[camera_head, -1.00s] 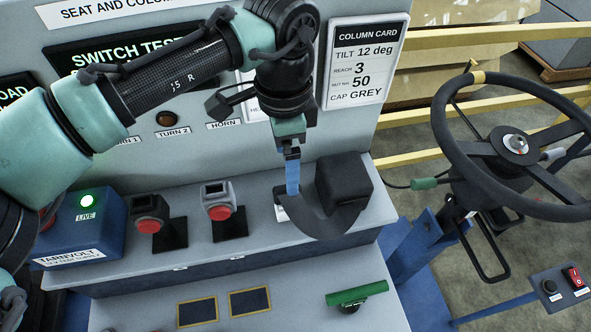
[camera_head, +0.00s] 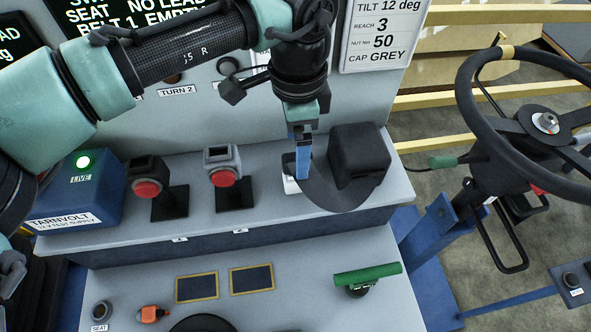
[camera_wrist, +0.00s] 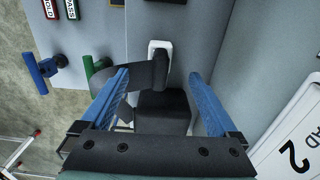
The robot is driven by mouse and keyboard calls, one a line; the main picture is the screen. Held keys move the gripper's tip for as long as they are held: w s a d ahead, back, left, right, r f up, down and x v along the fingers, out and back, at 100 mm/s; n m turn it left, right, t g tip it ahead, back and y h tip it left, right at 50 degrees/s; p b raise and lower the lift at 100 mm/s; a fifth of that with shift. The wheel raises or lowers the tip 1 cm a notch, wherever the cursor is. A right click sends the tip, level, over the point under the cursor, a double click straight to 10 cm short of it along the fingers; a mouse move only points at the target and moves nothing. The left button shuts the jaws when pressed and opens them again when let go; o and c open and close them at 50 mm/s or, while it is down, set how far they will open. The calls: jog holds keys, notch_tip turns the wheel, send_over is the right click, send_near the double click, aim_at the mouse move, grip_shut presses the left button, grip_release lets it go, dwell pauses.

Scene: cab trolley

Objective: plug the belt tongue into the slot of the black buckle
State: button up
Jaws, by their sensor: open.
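The black buckle (camera_head: 147,172) with a red button stands on a black bracket on the bench shelf, left of a grey buckle (camera_head: 221,160) with a red button. A dark belt strap (camera_head: 335,190) curves from a black box to a white holder (camera_head: 290,186). In the wrist view the strap (camera_wrist: 143,77) reaches the white holder (camera_wrist: 152,45); the tongue is too small and dark to tell clearly. My gripper (camera_head: 303,175) is open above the strap's holder end, its blue fingers (camera_wrist: 159,75) apart on either side.
The black box (camera_head: 360,155) is close right of my gripper. A blue supply box (camera_head: 82,195) with a green light stands at the far left. A green handle (camera_head: 367,274) is on the lower shelf. The steering wheel (camera_head: 530,125) is at the right. A panel rises behind.

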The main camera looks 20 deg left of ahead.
jog(key=shift+f+b, duration=0.3)
jog(key=shift+f, duration=1.45)
jog(key=shift+p, duration=0.75)
grip_shut()
jog(key=shift+r, duration=0.15)
dwell(1.1)
jog(key=shift+r+p, duration=2.9)
jog(key=shift+p, duration=0.2)
jog(key=shift+f, duration=0.1)
